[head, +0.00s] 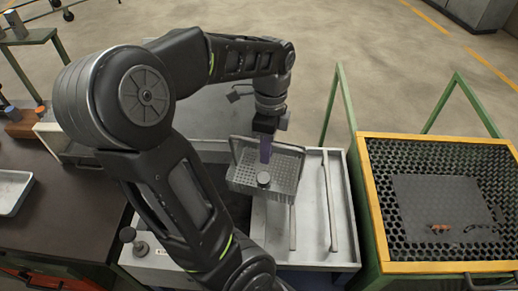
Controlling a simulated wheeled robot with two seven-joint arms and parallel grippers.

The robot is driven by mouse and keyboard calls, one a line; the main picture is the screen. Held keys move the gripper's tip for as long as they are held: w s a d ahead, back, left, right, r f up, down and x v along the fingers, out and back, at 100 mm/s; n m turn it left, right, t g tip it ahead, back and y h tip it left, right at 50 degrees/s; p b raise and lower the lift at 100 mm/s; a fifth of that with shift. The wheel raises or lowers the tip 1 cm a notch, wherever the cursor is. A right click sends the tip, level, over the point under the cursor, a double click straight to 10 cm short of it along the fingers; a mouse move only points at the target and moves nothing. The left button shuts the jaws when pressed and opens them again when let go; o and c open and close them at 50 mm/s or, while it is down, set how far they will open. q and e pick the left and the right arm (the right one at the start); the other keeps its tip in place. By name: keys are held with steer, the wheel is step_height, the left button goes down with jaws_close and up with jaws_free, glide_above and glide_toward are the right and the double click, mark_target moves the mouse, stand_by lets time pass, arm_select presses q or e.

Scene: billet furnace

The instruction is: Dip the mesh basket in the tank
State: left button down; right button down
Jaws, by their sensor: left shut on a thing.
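The mesh basket (284,184) is a grey perforated box with a raised handle, near the middle of the head view. My left gripper (265,152) points down at the basket and is shut on its handle; the exact contact is partly hidden by the gripper. The tank (341,205) is a pale, open rectangular box below and around the basket. The basket appears over its opening; its height relative to the rim is hard to tell. My arm hides the tank's left part. My right gripper is not in view.
A green-framed stand with a yellow-edged black grate (438,267) is right of the tank, bearing a dark plate (440,205). A dark bench (65,205) with a metal tray (12,190) is at left. Two bars (329,200) lie along the tank's right side.

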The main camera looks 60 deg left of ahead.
arm_select(q)
steer(key=w+d+f, duration=0.1)
steer(key=w+d, duration=0.7)
steer(key=w, duration=0.2)
steer(key=shift+w+d, duration=0.3)
steer(key=shift+w, duration=0.05)
steer(key=shift+f+b, duration=0.1)
steer(key=shift+b, duration=0.2)
stand_by(0.5)
